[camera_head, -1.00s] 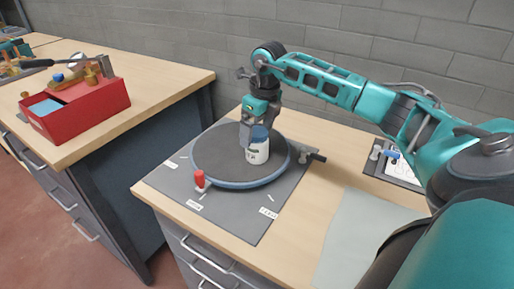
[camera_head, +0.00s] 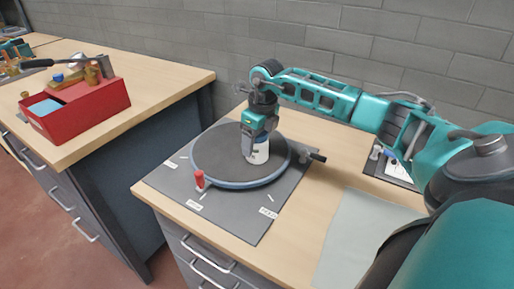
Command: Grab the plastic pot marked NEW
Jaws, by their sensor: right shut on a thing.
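A white plastic pot with a blue upper part (camera_head: 260,154) is on the round dark turntable (camera_head: 216,163), right of its centre. Its label is too small to read, and its top and left side are partly hidden by my gripper. My right gripper (camera_head: 250,151) points down from above and is shut on the pot, with its fingers around it. The pot looks upright and at the turntable's surface; I cannot tell whether it is lifted. My left gripper is not in view.
The turntable is on a grey mat (camera_head: 246,222) with a red-topped peg (camera_head: 199,179) and a black handle (camera_head: 317,156) beside it. A pale cloth (camera_head: 365,230) lies at right. A red toolbox (camera_head: 82,108) is on the left bench.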

